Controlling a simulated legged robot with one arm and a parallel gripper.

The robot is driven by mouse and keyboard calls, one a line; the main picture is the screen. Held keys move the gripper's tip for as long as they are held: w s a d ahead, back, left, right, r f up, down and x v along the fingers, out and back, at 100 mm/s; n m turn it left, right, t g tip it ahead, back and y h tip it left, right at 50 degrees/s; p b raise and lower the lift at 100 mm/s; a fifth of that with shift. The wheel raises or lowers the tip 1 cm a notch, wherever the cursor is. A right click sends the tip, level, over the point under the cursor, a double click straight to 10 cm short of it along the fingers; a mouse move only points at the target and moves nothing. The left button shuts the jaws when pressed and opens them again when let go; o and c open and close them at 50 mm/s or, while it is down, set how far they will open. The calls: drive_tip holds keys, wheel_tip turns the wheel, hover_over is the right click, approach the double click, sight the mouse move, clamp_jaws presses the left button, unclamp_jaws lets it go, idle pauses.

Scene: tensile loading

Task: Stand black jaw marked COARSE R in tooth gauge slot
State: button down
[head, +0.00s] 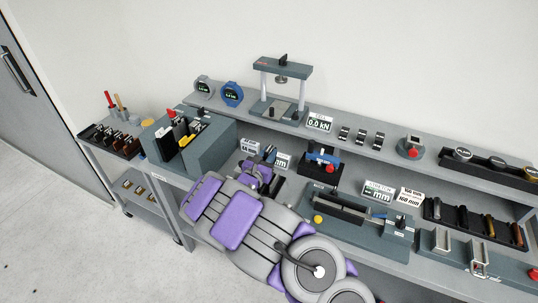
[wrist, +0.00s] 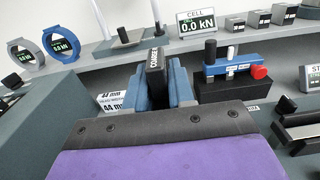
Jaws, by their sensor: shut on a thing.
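My gripper (wrist: 158,90) is shut on a black jaw (wrist: 155,60), which stands upright between the blue-grey fingers. White lettering on the jaw reads like COARSE; the rest is too small or hidden. In the head view my gripper (head: 262,170) is over the bench's lower level, and the jaw is hard to make out there. A blue and black device with a red knob (head: 322,159) is just to the gripper's right; it also shows in the wrist view (wrist: 232,68). I cannot tell whether it is the tooth gauge. No gauge slot is clearly visible.
A grey block with tools (head: 210,148) stands left of my gripper. White 44 mm cards (wrist: 110,102) are beside it. The raised shelf (head: 345,128) behind holds a press (head: 283,85), dials and a 0.0 kN display. A long grey fixture (head: 350,215) is at right.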

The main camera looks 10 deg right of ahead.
drive_tip(key=shift+a, duration=0.2)
drive_tip(key=shift+d+f+b, duration=0.45)
drive_tip(key=shift+d+f, duration=0.25)
drive_tip(key=shift+f, duration=0.35)
drive_tip(key=shift+a+f+b, duration=0.35)
drive_tip(key=shift+a+f, duration=0.2)
drive_tip(key=shift+f, duration=0.25)
drive_tip(key=shift+d, duration=0.6)
drive_tip(key=shift+a, duration=0.7)
drive_tip(key=shift+d, duration=0.5)
